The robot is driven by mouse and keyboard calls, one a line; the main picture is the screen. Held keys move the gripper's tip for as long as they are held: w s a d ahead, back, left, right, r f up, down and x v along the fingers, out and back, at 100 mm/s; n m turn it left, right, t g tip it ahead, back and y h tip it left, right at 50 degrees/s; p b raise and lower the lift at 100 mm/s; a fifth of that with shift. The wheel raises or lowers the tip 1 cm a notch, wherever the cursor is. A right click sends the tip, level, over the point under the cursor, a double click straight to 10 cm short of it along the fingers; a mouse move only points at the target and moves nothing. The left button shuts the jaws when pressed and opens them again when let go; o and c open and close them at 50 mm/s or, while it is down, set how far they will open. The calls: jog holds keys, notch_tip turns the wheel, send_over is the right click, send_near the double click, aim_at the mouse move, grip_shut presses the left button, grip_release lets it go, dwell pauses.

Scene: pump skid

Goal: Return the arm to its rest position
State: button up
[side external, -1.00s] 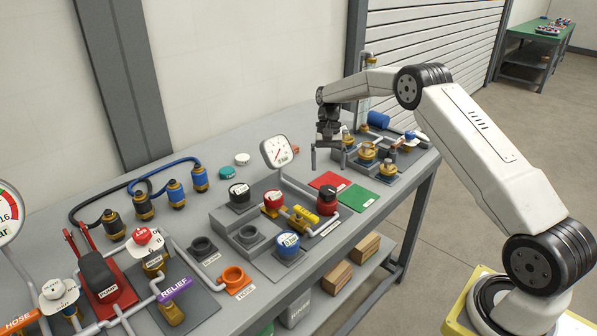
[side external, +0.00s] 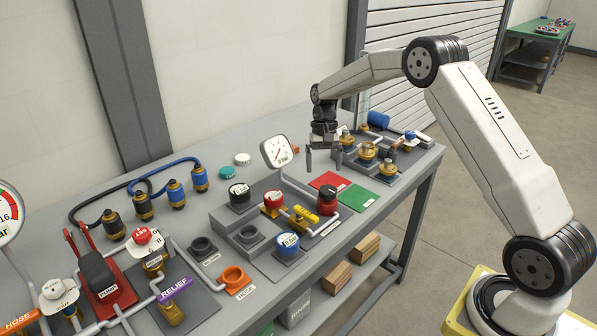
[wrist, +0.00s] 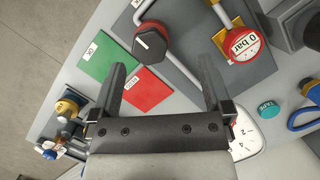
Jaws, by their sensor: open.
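My gripper (side external: 323,160) is open and empty in the side external view. It hangs pointing down above the bench, behind the red card and near the white gauge. In the wrist view my gripper (wrist: 162,85) shows two dark fingers spread apart with nothing between them. Beyond the fingers lie the red card (wrist: 149,90) and the green card (wrist: 107,56). My arm reaches across from its base at the lower right, with the elbow raised.
The white dial gauge (side external: 275,152) stands just left of my gripper. The brass valve block (side external: 367,158) is to its right. Hoses, a hand pump (side external: 100,278) and an orange ring (side external: 235,279) are at left.

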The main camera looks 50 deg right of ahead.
jog(key=s+a+n+t+h, duration=0.1)
jog(key=s+a+n+t, duration=0.1)
jog(key=s+a, duration=0.5)
jog(key=s+a+r+n+t+h, duration=0.1)
jog(key=s+a+n+t, duration=0.2)
jog(key=s, duration=1.2)
jog(key=a+n, duration=0.2)
jog(key=a, duration=0.1)
jog(key=shift+a+n, duration=0.3)
jog(key=shift+a, duration=0.05)
